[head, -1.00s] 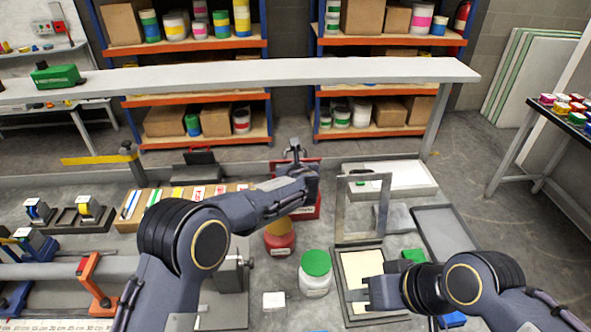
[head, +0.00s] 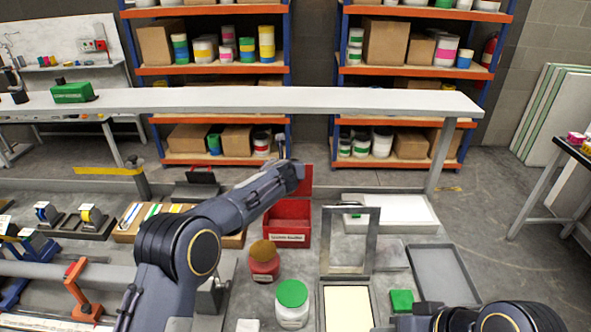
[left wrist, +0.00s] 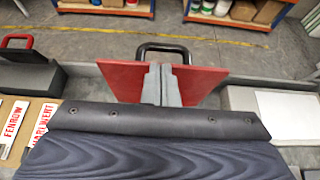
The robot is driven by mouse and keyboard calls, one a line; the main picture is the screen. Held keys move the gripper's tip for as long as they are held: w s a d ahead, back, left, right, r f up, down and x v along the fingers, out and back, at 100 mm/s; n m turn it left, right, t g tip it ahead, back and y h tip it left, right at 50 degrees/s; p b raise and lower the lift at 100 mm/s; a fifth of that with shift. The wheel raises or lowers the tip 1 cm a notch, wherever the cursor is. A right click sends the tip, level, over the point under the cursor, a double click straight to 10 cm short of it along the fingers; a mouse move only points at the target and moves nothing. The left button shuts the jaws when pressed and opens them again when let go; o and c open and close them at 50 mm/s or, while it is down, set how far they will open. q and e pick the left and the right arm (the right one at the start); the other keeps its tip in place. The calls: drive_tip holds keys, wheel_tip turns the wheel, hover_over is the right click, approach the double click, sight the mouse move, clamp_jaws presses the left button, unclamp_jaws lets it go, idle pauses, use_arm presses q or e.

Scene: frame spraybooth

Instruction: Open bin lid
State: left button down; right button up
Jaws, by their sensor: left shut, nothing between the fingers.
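The red bin (head: 287,224) stands on the bench with its open top and inner wall showing in the head view. Its red lid (head: 307,180) stands upright at the back, partly behind my left arm. In the left wrist view the red lid panel (left wrist: 118,78) lies behind my left gripper (left wrist: 161,84), whose fingers are shut and empty. A dark handle (left wrist: 163,47) sticks up beyond the panel. I cannot tell whether the fingers touch the lid. My right gripper (head: 383,328) is at the bottom edge of the head view, mostly cut off.
A red jar (head: 264,264) and a white jar with green lid (head: 292,302) stand before the bin. An upright grey frame (head: 349,240) and a grey tray (head: 441,272) are to its right. A box of labelled cards (head: 130,218) is left. A long beam (head: 290,100) crosses behind.

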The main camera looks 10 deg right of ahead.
use_arm(q)
drive_tip(key=shift+w+d, duration=0.15)
drive_tip(key=shift+w, duration=0.15)
idle(0.4)
